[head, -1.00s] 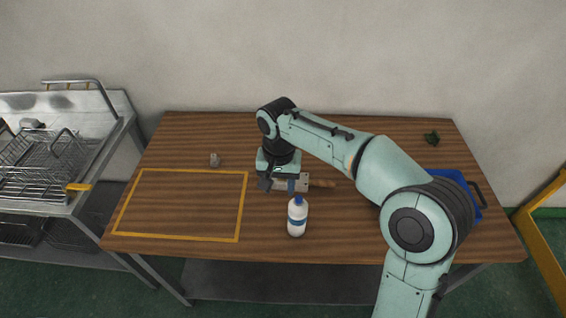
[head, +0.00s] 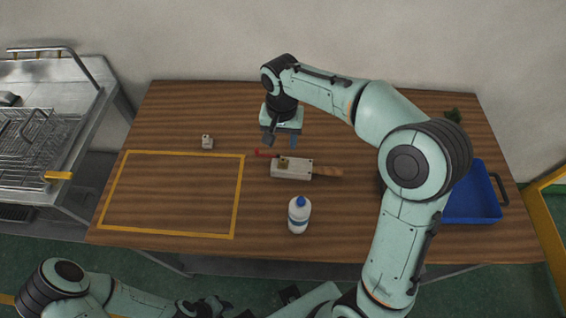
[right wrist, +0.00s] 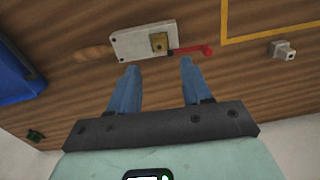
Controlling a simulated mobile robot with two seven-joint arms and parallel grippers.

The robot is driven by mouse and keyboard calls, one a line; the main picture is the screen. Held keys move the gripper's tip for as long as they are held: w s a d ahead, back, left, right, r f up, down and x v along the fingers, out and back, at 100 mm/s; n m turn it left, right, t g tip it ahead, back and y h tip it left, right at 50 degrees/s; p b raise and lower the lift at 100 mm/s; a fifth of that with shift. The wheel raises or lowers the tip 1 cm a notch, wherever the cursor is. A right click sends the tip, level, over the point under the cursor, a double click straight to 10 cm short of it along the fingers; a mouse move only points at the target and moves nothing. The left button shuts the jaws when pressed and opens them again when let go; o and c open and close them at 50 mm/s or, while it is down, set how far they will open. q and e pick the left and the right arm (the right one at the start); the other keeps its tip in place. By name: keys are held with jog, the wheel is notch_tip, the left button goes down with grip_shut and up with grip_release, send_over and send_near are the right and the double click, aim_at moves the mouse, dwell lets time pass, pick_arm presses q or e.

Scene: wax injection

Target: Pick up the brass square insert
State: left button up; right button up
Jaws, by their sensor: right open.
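The brass square insert (head: 284,162) sits at the left part of a pale metal mould block (head: 302,171) on the table. In the right wrist view, the insert (right wrist: 160,42) is a small brass square with a dark spot, on the block (right wrist: 130,44). My right gripper (head: 281,142) is open and empty, above and slightly behind the block, its fingers pointing down. Its two blue fingers (right wrist: 158,78) also show in the right wrist view, apart from the insert. My left arm is at the bottom left of the head view; its gripper (head: 205,306) is too unclear to read.
A red lever (head: 265,154) and a wooden handle (head: 329,172) extend from the block. A white bottle (head: 299,215) stands in front. A small grey block (head: 207,142) lies behind the yellow-outlined area (head: 239,200). A blue bin (head: 484,207) is at right.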

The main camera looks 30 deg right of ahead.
aim_at(283, 160)
jog(key=f, duration=0.9)
jog(key=shift+w+d, duration=0.1)
jog(key=shift+d, duration=0.1)
grip_shut()
